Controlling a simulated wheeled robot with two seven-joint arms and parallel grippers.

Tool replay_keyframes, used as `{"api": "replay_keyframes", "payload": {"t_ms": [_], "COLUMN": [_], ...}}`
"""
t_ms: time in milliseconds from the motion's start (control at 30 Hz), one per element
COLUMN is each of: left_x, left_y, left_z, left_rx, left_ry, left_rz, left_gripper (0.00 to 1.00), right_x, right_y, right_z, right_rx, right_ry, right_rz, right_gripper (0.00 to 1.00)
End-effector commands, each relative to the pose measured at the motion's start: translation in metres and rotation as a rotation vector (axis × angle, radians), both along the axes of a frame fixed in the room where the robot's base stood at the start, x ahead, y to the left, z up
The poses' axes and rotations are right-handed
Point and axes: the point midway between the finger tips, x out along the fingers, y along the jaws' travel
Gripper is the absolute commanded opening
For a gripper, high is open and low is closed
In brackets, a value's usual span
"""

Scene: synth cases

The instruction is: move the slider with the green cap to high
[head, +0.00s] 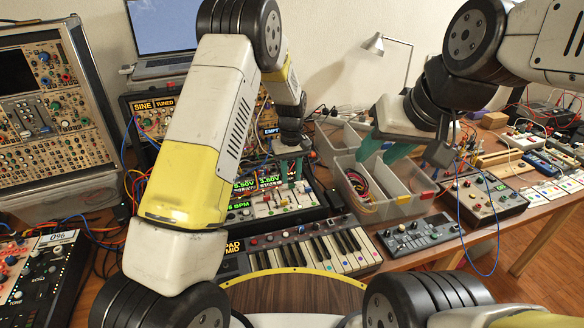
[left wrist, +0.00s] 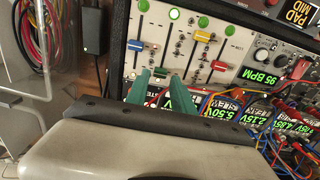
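The slider panel (left wrist: 190,50) fills the middle of the left wrist view, with several upright slots and a round green light at the end of each. My right gripper (head: 385,148) is open above the clear bins.
A small keyboard (head: 305,252) lies in front of the slider panel. Clear bins (head: 395,205) with cables stand to its right. A dark control box (head: 420,235) and a knob box (head: 485,198) lie further right. Patch cables loop around the panel. A laptop (head: 165,30) stands behind.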

Motion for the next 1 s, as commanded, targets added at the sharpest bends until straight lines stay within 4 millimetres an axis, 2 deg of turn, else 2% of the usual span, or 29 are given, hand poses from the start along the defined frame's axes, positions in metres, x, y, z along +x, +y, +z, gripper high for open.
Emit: {"api": "replay_keyframes", "payload": {"t_ms": [100, 300, 767, 867, 1000], "left_x": [0.001, 0.001, 0.000, -0.005, -0.026], "left_y": [-0.001, 0.000, 0.002, 0.009, 0.028], "left_z": [0.023, 0.049, 0.058, 0.077, 0.127], "left_rx": [-0.002, -0.001, -0.004, -0.023, -0.072], "left_ry": [-0.005, -0.003, -0.006, -0.022, -0.072], "left_rz": [0.000, 0.000, -0.001, -0.007, -0.032], "left_gripper": [0.29, 0.29, 0.29, 0.29, 0.29], "right_x": [0.000, 0.000, 0.000, 0.000, 0.000], "right_y": [0.000, 0.000, 0.000, 0.000, 0.000], "right_z": [0.000, 0.000, 0.000, 0.000, 0.000], "right_rx": [0.000, 0.000, 0.000, 0.000, 0.000], "right_ry": [0.000, 0.000, 0.000, 0.000, 0.000], "right_rz": [0.000, 0.000, 0.000, 0.000, 0.000], "right_gripper": [0.38, 0.38, 0.38, 0.38, 0.38]}}
